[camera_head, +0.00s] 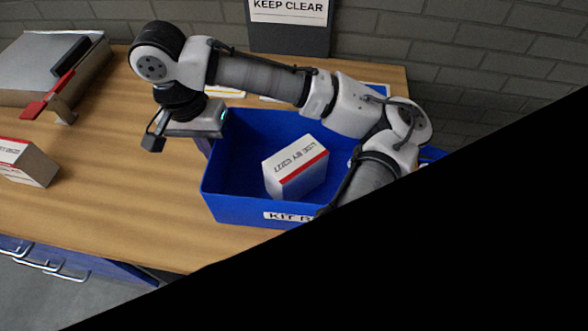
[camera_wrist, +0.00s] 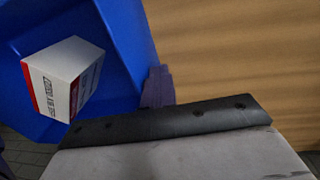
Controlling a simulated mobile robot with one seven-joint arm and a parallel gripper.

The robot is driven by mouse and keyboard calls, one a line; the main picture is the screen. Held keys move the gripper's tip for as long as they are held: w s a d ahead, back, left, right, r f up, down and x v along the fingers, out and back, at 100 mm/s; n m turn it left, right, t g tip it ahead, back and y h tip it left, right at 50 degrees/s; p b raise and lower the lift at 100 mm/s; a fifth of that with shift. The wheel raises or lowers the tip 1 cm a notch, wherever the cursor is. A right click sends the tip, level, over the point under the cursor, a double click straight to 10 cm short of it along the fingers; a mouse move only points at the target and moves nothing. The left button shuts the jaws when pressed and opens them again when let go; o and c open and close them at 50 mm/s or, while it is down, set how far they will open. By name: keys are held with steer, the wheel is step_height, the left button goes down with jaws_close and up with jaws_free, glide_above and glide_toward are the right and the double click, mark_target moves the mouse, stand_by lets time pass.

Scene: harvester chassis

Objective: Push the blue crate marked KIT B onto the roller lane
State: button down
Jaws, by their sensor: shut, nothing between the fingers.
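The blue crate (camera_head: 235,207) stands upright on the wooden bench, its front label reading KIT B, partly cut off by the black area. A white box with a red stripe (camera_head: 297,168) lies in it; it also shows in the wrist view (camera_wrist: 64,77). My gripper (camera_head: 204,146) points down at the crate's left wall, shut and empty. In the wrist view my fingertips (camera_wrist: 158,86) are just outside the crate wall (camera_wrist: 128,45); I cannot tell whether they touch it. My arm hides part of the crate's right side. I cannot make out a roller lane.
The bench (camera_head: 120,190) is clear left of the crate. A white and red box (camera_head: 27,163) lies at the left edge. A grey unit with a red part (camera_head: 50,72) stands at the back left. A KEEP CLEAR sign (camera_head: 289,10) is behind. Black covers the lower right.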

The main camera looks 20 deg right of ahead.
steer(key=s+d, duration=0.2)
steer(key=d, duration=0.1)
steer(key=s+d, duration=0.2)
steer(key=d, duration=0.1)
steer(key=s+d, duration=0.2)
steer(key=d, duration=0.1)
steer(key=shift+s+d+f+p, duration=0.1)
steer(key=shift+d+f+p, duration=0.05)
steer(key=shift+f+p, duration=0.2)
steer(key=shift+s+d+f+b, duration=0.15)
steer(key=shift+s+d, duration=1.35)
steer(key=shift+d, duration=0.75)
steer(key=shift+s+d+f+b, duration=0.15)
steer(key=shift+s+d, duration=1.35)
steer(key=shift+d, duration=0.75)
steer(key=shift+s+d+b, duration=0.15)
steer(key=shift+s+d, duration=1.35)
steer(key=shift+d, duration=0.75)
steer(key=shift+w+a+p, duration=0.45)
steer(key=shift+w+a, duration=0.2)
steer(key=shift+a, duration=0.35)
steer(key=shift+w+a+p, duration=0.4)
steer(key=shift+w+a, duration=0.25)
steer(key=shift+a, duration=0.3)
steer(key=shift+r, duration=0.1)
